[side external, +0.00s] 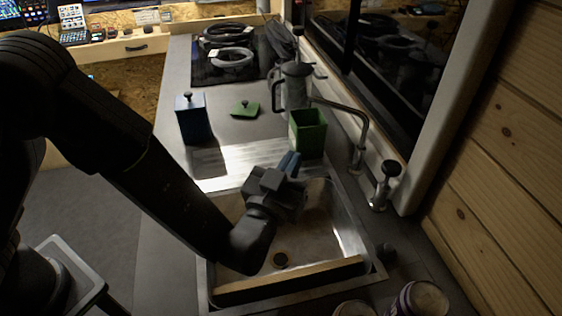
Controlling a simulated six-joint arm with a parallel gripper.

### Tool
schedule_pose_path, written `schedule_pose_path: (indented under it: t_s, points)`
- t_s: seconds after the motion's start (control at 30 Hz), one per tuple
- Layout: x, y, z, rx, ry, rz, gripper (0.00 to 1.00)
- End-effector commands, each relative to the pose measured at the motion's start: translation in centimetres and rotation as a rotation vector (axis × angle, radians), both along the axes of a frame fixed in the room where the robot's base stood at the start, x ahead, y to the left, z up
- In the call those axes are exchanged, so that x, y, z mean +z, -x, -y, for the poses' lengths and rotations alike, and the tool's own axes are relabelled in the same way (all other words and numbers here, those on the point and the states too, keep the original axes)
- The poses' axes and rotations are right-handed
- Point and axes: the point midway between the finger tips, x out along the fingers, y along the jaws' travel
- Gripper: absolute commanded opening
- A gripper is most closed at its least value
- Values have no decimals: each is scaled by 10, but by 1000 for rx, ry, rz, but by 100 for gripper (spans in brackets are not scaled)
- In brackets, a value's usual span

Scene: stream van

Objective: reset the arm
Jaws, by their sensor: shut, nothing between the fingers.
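My gripper (289,163) hangs over the sink (325,230), near its far edge. Its fingers are shut and I see nothing held in them. My dark arm reaches in from the left of the side external view and bends up at the wrist over the sink basin. The wrist hides part of the basin and its left side.
A green open box (308,133) stands just beyond the gripper, beside the tap (358,130). A blue lidded box (192,118), a green lid (246,109) and a metal pot (294,86) stand farther back. Cans (418,300) stand at the front right. A window runs along the right.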

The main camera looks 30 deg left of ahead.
Motion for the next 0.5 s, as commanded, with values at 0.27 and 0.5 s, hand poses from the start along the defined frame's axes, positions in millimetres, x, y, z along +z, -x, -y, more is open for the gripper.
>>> schedule_pose_path:
  t_s: [0.27,0.5]
  points:
    - [11,-7,-7,-21,40,-45,0]
    - [58,-27,-39,-165,173,-283,0]
